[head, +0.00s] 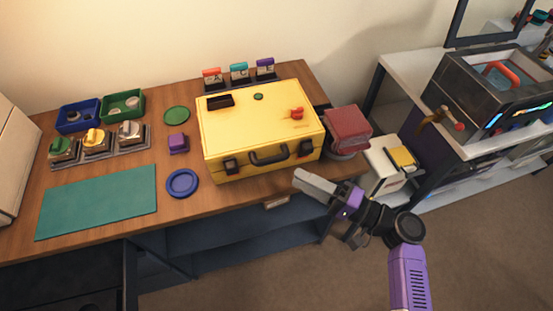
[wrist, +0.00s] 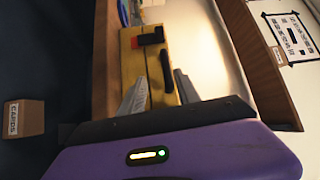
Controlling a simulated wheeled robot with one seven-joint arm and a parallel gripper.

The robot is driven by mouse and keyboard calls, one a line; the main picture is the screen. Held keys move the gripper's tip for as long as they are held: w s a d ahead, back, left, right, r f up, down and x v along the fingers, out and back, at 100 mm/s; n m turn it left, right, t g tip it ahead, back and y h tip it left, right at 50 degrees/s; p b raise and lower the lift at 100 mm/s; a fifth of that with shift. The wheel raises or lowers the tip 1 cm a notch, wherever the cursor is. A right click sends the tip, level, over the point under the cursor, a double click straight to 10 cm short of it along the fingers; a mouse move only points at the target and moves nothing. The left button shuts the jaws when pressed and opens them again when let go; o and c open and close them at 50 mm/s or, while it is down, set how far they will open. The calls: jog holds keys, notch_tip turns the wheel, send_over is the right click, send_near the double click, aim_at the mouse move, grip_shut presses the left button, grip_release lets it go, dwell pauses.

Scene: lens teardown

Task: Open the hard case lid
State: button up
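The yellow hard case (head: 222,122) lies on the wooden table with its lid down. Its front carries a dark handle (head: 268,158) between a left latch (head: 230,166) and a right latch (head: 305,149). I cannot tell whether the latches are fastened. My gripper (head: 298,178) is off the table's front edge, right of and below the case's front right corner, apart from it. In the wrist view, my gripper (wrist: 160,92) is open and empty, its fingers pointing toward the case front (wrist: 134,66). The handle (wrist: 167,70) and a latch with a red part (wrist: 150,36) show there.
A red-lidded container (head: 347,128) stands close to the case's right side. A purple block (head: 178,143), blue dish (head: 183,183) and green disc (head: 176,114) lie to its left. Labelled holders (head: 239,72) stand behind it. The teal mat (head: 97,201) is bare.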

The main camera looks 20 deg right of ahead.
jog(key=r+p+x, duration=0.1)
jog(key=p+x, duration=0.1)
jog(key=x, duration=0.5)
jog(key=shift+w+r, duration=0.15)
jog(key=shift+w, duration=0.25)
jog(key=shift+a, duration=0.15)
grip_shut()
dwell(1.0)
